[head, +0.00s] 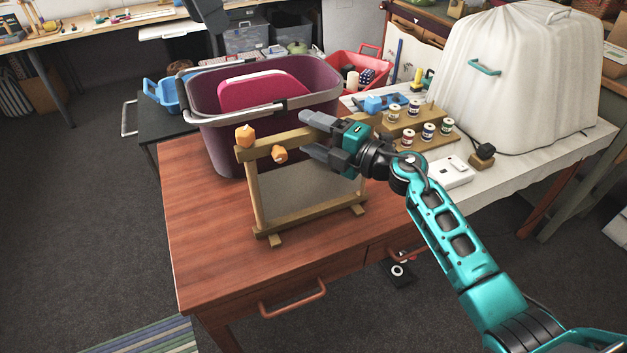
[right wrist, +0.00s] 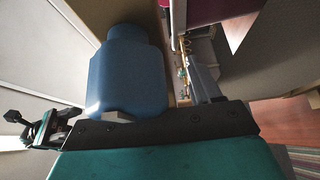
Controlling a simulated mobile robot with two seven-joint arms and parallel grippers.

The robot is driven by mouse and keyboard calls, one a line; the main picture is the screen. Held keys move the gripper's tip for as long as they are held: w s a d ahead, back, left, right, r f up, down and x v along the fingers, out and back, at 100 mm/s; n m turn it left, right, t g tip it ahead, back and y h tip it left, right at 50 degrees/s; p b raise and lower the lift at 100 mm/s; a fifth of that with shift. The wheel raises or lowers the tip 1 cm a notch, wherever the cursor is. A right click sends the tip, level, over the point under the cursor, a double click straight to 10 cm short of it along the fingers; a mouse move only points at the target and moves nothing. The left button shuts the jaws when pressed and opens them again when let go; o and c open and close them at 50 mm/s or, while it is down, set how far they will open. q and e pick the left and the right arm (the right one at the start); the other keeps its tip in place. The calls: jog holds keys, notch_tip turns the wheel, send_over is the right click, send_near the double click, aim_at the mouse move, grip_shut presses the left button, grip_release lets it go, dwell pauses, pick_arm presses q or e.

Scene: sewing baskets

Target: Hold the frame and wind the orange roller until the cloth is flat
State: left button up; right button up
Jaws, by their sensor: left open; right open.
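A wooden frame (head: 252,190) stands upright on feet on the red-brown table. A plain grey cloth or panel (head: 312,197) fills its opening; I cannot tell whether it is slack. Two orange knobs sit at the left of its top bar: one on the end (head: 245,136), one on the front side (head: 280,154). My right gripper (head: 316,139) is open at the right part of the top bar, one finger above and one below in the picture; contact is unclear. Its fingers (right wrist: 185,70) also show in the right wrist view. Part of my left gripper (head: 206,12) shows, open, at the top edge, far from the frame.
A purple basket (head: 222,135) with a metal rim stands close behind the frame. Thread spools (head: 408,138) on a wooden stand, a white box (head: 452,172) and a white-covered bulk (head: 520,65) are to the right. The table front (head: 205,255) left of the frame is clear.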

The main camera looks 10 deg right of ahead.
jog(key=v, duration=1.9)
